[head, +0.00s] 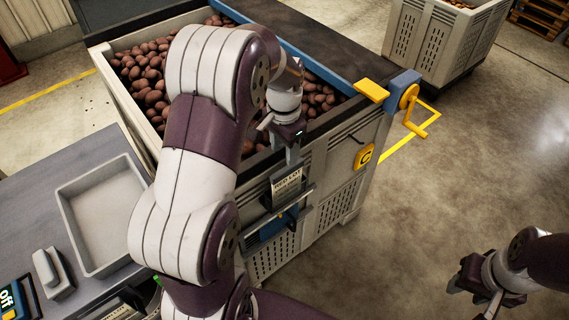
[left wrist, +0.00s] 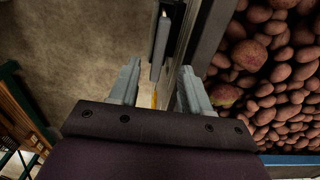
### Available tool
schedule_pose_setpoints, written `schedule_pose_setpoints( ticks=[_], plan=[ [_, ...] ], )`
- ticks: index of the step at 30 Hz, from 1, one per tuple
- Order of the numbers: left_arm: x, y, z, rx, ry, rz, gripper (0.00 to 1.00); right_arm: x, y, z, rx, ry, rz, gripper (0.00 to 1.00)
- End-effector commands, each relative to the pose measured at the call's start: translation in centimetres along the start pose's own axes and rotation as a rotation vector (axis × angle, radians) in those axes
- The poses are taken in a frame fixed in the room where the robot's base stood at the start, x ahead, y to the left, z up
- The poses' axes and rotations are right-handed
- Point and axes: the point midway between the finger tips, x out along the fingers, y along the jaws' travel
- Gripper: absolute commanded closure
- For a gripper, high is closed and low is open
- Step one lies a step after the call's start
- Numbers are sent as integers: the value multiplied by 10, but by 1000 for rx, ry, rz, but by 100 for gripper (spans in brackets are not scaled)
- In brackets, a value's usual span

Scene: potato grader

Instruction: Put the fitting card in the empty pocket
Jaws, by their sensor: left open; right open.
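A card with dark print on a pale face (head: 287,184) stands upright in or against a dark holder on the side of the potato crate (head: 335,150). I cannot read its print fully. My left gripper (head: 293,156) is just above the card, pointing down, with its jaws apart. In the left wrist view the open fingers (left wrist: 157,82) have a thin dark upright edge (left wrist: 159,45) between and beyond them; I cannot tell whether it is the card or its holder. My right gripper (head: 478,282) is open and empty over the floor at lower right.
Potatoes (head: 148,78) fill the crate, also seen in the left wrist view (left wrist: 275,75). A grey bench with a shallow empty tray (head: 75,222) stands at left. A yellow crank (head: 418,122) sticks out at the crate's far corner. The floor at right is clear.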

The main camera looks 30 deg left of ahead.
Motion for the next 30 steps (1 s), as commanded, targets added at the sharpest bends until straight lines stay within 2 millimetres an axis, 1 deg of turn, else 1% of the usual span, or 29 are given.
schedule_pose_setpoints(
  ticks=[2, 4, 5, 6, 8, 9, 12, 14, 16, 18, 29, 30],
  plan=[
    [-8, 2, 0, -4, 1, -1, 52, 1, 0, 0, 0, 0, 0, 57],
    [-11, 15, 6, -33, 8, -5, 52, 1, 0, 0, 0, 0, 0, 57],
    [-11, 25, 10, -56, 14, -8, 52, 1, 0, 0, 0, 0, 0, 57],
    [-10, 41, 18, -96, 25, -13, 52, 0, 0, 0, 0, 0, 0, 57],
    [-8, 66, 32, -164, 48, -20, 52, 0, 0, 0, 0, 0, 0, 57],
    [-6, 82, 43, -210, 64, -23, 52, 0, 0, 0, 0, 0, 0, 57],
    [0, 111, 70, -303, 95, -24, 52, 0, 0, 0, 0, 0, 0, 57],
    [2, 122, 81, -341, 108, -23, 52, 0, 0, 0, 0, 0, 0, 57],
    [4, 127, 88, -365, 115, -21, 52, 0, 0, 0, 0, 0, 0, 57],
    [5, 129, 90, -373, 116, -21, 52, 0, 0, 0, 0, 0, 0, 57],
    [5, 128, 90, -371, 113, -21, 52, 0, 0, 0, 0, 0, 0, 57],
    [5, 128, 90, -371, 113, -21, 56, 0, 0, 0, 0, 0, 0, 57]
  ],
)
